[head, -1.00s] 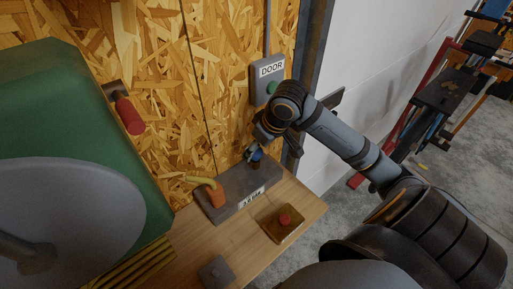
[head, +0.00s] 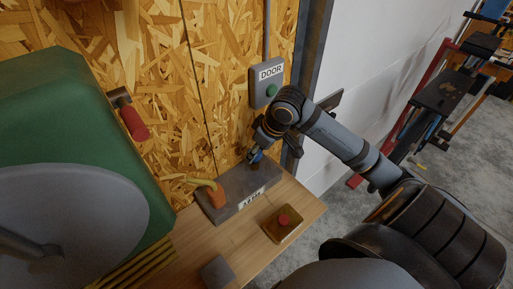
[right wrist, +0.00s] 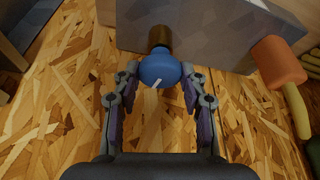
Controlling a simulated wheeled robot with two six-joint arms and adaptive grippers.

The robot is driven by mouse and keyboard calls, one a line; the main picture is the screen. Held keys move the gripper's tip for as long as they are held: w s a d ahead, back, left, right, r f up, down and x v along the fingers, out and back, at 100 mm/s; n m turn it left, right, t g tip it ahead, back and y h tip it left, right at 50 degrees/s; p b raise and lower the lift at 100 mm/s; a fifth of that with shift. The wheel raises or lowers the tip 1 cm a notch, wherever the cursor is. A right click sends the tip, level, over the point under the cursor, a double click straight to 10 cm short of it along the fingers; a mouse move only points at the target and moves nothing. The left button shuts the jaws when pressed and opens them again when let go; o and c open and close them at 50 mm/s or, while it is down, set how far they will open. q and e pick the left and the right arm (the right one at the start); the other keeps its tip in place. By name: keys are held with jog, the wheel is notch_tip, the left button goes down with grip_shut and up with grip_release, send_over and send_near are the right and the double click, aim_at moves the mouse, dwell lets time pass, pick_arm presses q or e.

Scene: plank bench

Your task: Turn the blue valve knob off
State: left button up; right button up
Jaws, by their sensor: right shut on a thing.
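The blue valve knob (right wrist: 160,70) is round, with a short white line on its face that slants from lower left to upper right in the right wrist view. It sits on a brass stem (right wrist: 158,37) coming out of a grey block. My right gripper (right wrist: 160,76) is shut on the knob, one finger at each side. In the head view the knob (head: 256,157) is a small blue patch at the tip of my right gripper (head: 255,152), partly covered by it. My left gripper is not in view.
The grey block (head: 228,188) also carries an orange fitting (head: 217,196) with a yellow hose. A box with a red button (head: 284,221) stands in front on the wooden bench. A DOOR box (head: 266,84) with a green button hangs on the chipboard wall. A green machine (head: 70,130) fills the left.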

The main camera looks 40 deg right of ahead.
jog(key=shift+r+n+p, duration=0.25)
jog(key=shift+n+p, duration=0.1)
jog(key=shift+n, duration=0.15)
jog(key=shift+f+n+y, duration=0.2)
jog(key=shift+n+y, duration=0.2)
jog(key=o, duration=1.1)
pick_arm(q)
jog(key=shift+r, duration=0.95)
pick_arm(e)
jog(key=shift+w+d+r, duration=0.1)
jog(key=shift+r, duration=0.25)
notch_tip(320, 180, up, 9)
jog(key=shift+r, duration=0.15)
jog(key=shift+g, duration=0.3)
